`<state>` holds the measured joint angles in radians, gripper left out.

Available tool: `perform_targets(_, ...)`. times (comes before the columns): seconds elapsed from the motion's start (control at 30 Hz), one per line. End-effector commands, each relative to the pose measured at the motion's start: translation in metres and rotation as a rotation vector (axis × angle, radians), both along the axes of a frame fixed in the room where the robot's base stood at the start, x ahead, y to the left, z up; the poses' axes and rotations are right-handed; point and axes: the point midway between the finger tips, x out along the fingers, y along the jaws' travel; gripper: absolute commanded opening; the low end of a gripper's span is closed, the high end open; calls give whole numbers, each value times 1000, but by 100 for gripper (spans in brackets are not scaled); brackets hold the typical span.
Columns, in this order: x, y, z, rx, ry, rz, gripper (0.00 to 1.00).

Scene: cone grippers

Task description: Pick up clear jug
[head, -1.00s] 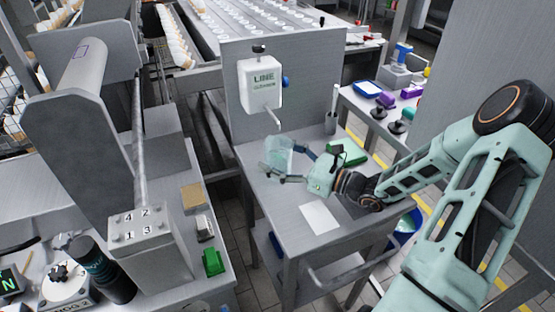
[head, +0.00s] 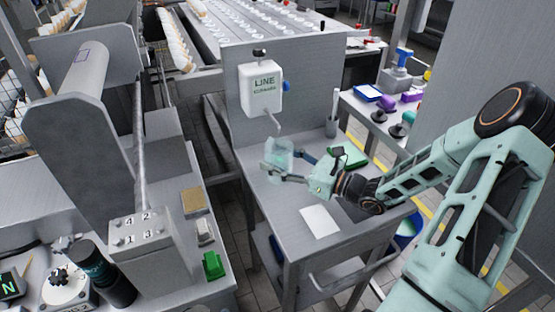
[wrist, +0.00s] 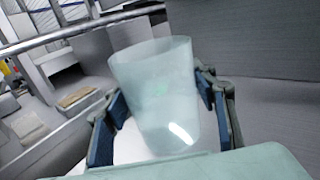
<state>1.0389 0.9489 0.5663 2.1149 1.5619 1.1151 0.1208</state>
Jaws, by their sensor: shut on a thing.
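The clear jug (head: 279,157) is a pale, see-through vessel with its open top up. It is over the left part of the small metal table, below the spout of the white line cleaner dispenser (head: 262,88). My gripper (head: 281,164) is shut on it, with one finger on each side. In the wrist view the jug (wrist: 157,95) fills the middle, slightly tilted in the picture, between the blue-padded fingers of my gripper (wrist: 158,115). I cannot tell whether its base touches the table.
The metal table (head: 275,205) also holds a white sheet (head: 320,222), a green cloth (head: 348,157) and a grey cup with a tool (head: 332,127). Its upright back panel (head: 310,85) stands behind. A machine bench with a green block (head: 213,265) is at left, across a gap.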

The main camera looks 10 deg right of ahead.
Motion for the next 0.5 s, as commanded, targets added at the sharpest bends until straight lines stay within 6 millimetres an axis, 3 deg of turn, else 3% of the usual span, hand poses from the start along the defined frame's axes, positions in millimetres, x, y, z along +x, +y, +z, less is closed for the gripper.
perform_targets(0.37,0,0,32,-1,-3,0,14)
perform_targets(0.5,-9,-12,31,2,-1,-2,14)
